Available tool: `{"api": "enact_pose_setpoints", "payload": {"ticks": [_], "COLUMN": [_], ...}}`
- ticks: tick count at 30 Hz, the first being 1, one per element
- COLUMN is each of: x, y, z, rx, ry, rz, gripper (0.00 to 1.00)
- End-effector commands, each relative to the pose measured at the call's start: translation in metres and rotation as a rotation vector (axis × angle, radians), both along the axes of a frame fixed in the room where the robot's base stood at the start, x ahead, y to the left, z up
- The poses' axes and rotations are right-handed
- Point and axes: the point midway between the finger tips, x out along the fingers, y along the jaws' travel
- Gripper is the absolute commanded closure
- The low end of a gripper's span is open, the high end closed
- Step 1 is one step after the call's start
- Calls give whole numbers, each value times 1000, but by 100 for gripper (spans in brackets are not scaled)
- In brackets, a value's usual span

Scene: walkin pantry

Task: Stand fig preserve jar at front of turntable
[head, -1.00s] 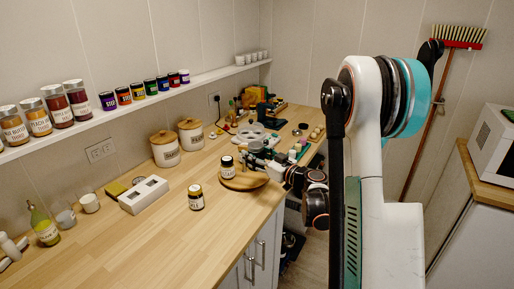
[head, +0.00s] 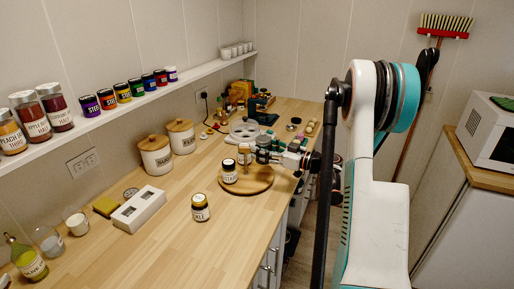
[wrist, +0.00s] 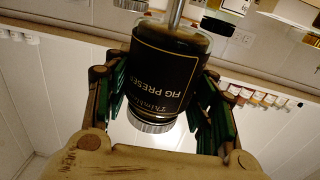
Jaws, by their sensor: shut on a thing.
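The fig preserve jar (wrist: 168,75) has a dark label and a ribbed metal lid; its lettering is inverted in the wrist view. My gripper (wrist: 165,105) is shut on it, with fingers on both sides. In the head view my gripper (head: 262,155) is at the back right of the round wooden turntable (head: 258,185). The held jar is small and partly hidden there, so I cannot tell whether it touches the turntable. Another dark jar with a white label (head: 230,172) stands on the turntable's left part. The turntable's front right surface is bare.
A white box (head: 138,208) and two wooden-lidded canisters (head: 155,155) are to the left. In the wrist view a metal rod (wrist: 177,14) shows beside the held jar. Several small items crowd the counter behind.

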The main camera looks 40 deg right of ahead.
Motion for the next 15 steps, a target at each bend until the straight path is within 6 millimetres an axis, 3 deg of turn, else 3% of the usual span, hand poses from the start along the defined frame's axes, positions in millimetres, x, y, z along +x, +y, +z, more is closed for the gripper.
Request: {"api": "enact_pose_setpoints", "payload": {"ticks": [15], "x": [0], "y": [0], "z": [-44], "rx": [0], "ry": [-1], "rz": [-1], "gripper": [87]}}
